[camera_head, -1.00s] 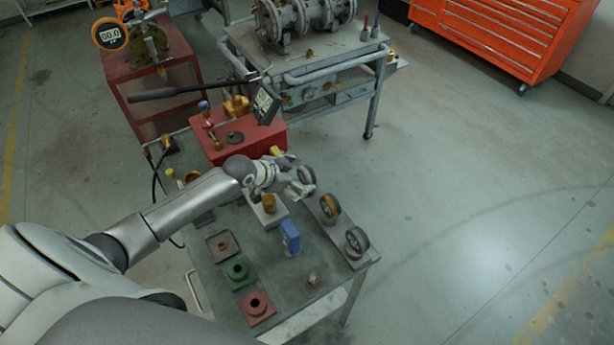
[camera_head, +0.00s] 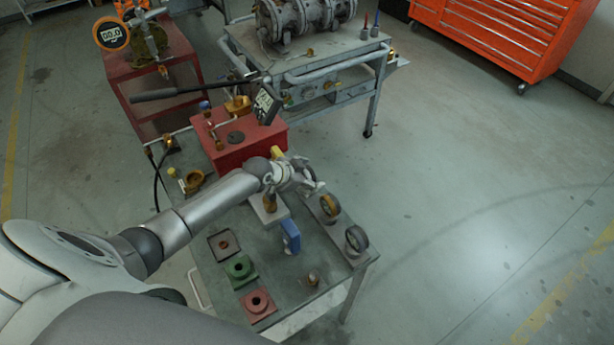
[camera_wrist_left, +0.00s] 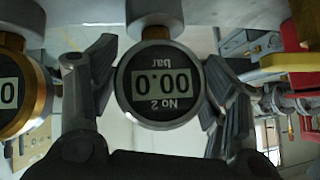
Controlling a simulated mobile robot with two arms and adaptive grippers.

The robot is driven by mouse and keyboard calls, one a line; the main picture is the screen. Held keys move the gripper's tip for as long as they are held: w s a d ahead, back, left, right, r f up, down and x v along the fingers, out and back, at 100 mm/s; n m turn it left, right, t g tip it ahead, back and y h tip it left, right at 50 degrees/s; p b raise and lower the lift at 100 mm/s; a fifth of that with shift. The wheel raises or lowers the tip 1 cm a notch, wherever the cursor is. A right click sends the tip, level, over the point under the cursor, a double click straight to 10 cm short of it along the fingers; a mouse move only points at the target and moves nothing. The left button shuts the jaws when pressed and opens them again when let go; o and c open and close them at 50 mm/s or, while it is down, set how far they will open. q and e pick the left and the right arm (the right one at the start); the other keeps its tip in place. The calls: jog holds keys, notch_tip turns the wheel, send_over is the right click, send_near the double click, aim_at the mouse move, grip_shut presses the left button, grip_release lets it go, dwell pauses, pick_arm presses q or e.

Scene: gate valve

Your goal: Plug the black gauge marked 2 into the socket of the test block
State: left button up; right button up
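The black gauge marked No 2 (camera_wrist_left: 160,85) fills the middle of the left wrist view, its display upside down and reading 00.0. In the head view it is at the far end of the gauge row (camera_head: 308,172), partly hidden by my left gripper (camera_head: 308,182). In the left wrist view the fingers of my left gripper (camera_wrist_left: 160,92) stand open on either side of the gauge, with a narrow gap at the left finger. A pale block with a brass fitting (camera_head: 257,213), perhaps the test block, stands left of the row. My right gripper is not in view.
An orange-rimmed gauge (camera_head: 330,205) and another dark gauge (camera_head: 356,240) stand nearer in the same row. A blue object (camera_head: 290,237) stands beside the row. Green (camera_head: 240,268) and red (camera_head: 258,303) flanged parts sit at the left. A red box (camera_head: 245,150) is behind.

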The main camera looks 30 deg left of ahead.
pick_arm(q)
jog(key=c, duration=0.7)
jog(key=shift+c, duration=0.4)
jog(key=shift+r, duration=0.1)
